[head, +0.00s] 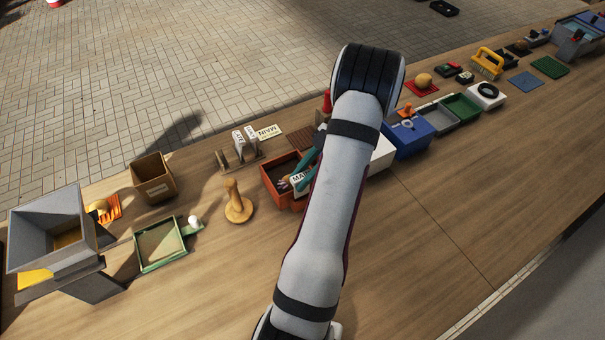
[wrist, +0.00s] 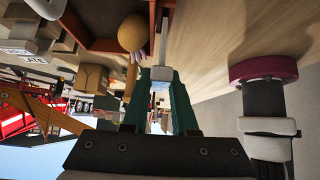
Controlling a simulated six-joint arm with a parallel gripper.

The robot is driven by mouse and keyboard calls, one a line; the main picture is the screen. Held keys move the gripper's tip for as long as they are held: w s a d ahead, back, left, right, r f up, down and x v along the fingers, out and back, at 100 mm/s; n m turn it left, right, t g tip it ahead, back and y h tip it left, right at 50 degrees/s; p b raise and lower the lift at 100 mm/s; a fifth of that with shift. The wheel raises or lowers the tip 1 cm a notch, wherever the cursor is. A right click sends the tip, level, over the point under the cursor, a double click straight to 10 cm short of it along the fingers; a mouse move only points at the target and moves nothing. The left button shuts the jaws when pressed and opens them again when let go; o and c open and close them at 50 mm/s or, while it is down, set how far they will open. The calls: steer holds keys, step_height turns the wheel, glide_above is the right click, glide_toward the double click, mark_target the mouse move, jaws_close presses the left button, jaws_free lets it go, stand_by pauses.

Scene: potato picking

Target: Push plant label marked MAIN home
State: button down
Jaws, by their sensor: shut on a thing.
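The plant label marked MAIN (head: 300,181) is white, and its text is partly cut off by my arm in the head view. My gripper (head: 296,174) has green fingers and is shut on this label at the terracotta planter box (head: 290,204). In the wrist view, my gripper (wrist: 161,82) has the pale label (wrist: 160,74) between its fingertips, with a narrow grey stake running from it beside the box wall (wrist: 105,44). The stake's tip is hidden, so I cannot tell how deep it sits.
A label rack (head: 239,160) holds upright labels behind the box, with a MAIN card (head: 268,131) lying nearby. A wooden knobbed tool (head: 238,205) stands left of the box. A white container (head: 382,155) and blue bin (head: 408,140) stand to the right. The front table is clear.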

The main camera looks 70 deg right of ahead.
steer(key=shift+f, duration=1.45)
steer(key=shift+r, duration=0.15)
steer(key=shift+r, duration=1.05)
steer(key=shift+f, duration=1.15)
steer(key=c, duration=0.6)
jaws_free()
